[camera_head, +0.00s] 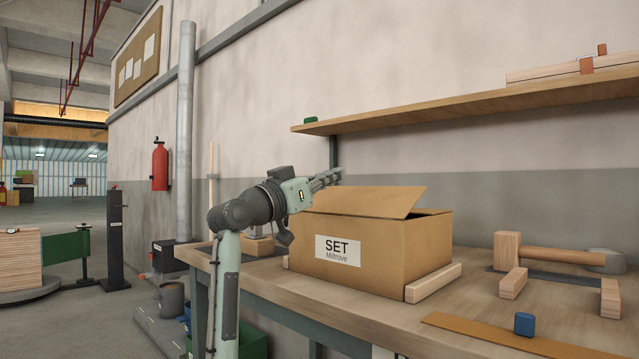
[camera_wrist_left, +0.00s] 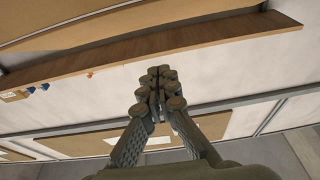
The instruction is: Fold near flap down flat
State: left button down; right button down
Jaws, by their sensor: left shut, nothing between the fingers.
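The brown cardboard box (camera_head: 375,255) with a white "SET" label stands on the workbench. One top flap (camera_head: 365,201) slants up above the near side, its free edge raised. A dark gap shows at the right end of the box top, and the inside is hidden. My left gripper (camera_head: 338,175) is shut and empty, just above the upper left of that flap. I cannot tell whether it touches the flap. In the left wrist view the closed fingers (camera_wrist_left: 160,88) point toward the wall side. My right gripper is out of view.
The workbench (camera_head: 470,275) also holds wooden blocks (camera_head: 513,282), a mallet-like tool (camera_head: 560,255), a blue block (camera_head: 524,324) and a flat brown strip (camera_head: 500,338). A wooden strip (camera_head: 433,282) lies along the box's right side. A wall shelf (camera_head: 450,108) overhangs behind.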

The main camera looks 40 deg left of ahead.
aim_at(349, 201)
pick_arm(q)
jog(key=x, duration=0.3)
jog(key=shift+w+d+r, duration=0.1)
jog(key=shift+w+r, duration=0.05)
jog(key=shift+w, duration=0.2)
jog(key=f, duration=0.1)
jog(key=w+f, duration=0.1)
jog(key=shift+f, duration=0.4)
jog(key=shift+w+f+b, duration=0.3)
jog(key=shift+f, duration=0.2)
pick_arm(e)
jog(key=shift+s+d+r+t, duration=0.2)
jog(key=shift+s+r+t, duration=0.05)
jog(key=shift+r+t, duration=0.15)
